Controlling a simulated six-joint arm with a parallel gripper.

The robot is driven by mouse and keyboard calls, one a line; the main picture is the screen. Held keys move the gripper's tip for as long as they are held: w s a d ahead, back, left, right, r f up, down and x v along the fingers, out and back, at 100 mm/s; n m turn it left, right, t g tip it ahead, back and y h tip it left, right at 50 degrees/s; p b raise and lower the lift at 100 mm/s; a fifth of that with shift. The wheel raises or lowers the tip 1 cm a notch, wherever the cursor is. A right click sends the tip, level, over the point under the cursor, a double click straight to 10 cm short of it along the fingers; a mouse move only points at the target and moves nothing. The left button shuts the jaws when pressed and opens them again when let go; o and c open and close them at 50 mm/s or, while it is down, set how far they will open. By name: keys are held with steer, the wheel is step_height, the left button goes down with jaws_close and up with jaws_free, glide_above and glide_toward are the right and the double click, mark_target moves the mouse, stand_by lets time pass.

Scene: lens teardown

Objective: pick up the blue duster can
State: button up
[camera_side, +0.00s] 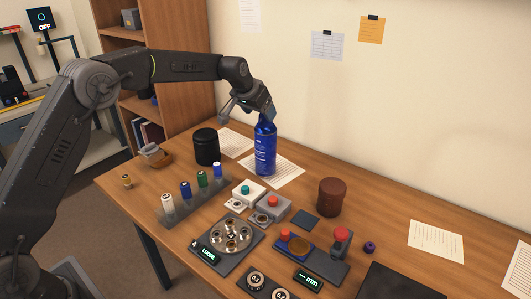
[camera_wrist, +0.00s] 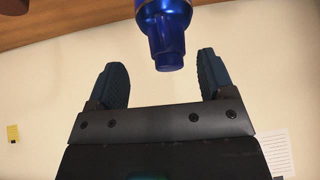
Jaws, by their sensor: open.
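The blue duster can (camera_side: 265,150) stands upright on a sheet of paper on the wooden table in the side view. My gripper (camera_side: 269,113) is at the top of the can, coming down from the upper left. In the wrist view, the can's blue top and nozzle (camera_wrist: 165,30) show between and just beyond the two dark fingers. My gripper (camera_wrist: 162,80) is open there, with a gap on both sides of the nozzle. The lower part of the can is out of the wrist view.
A black cylinder (camera_side: 207,147) stands left of the can. A rack of several small bottles (camera_side: 189,207) and white and grey button boxes (camera_side: 249,192) lie in front. A brown jar (camera_side: 331,197) stands to the right. The wall is close behind.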

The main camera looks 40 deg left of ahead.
mark_target(262, 115)
steer(key=shift+a+x, duration=0.2)
steer(key=shift+x, duration=1.3)
steer(key=shift+a+x, duration=0.2)
steer(key=shift+x, duration=1.25)
steer(key=shift+w+r, duration=0.1)
steer(key=shift+w, duration=0.05)
jaws_close()
steer(key=shift+r, duration=0.1)
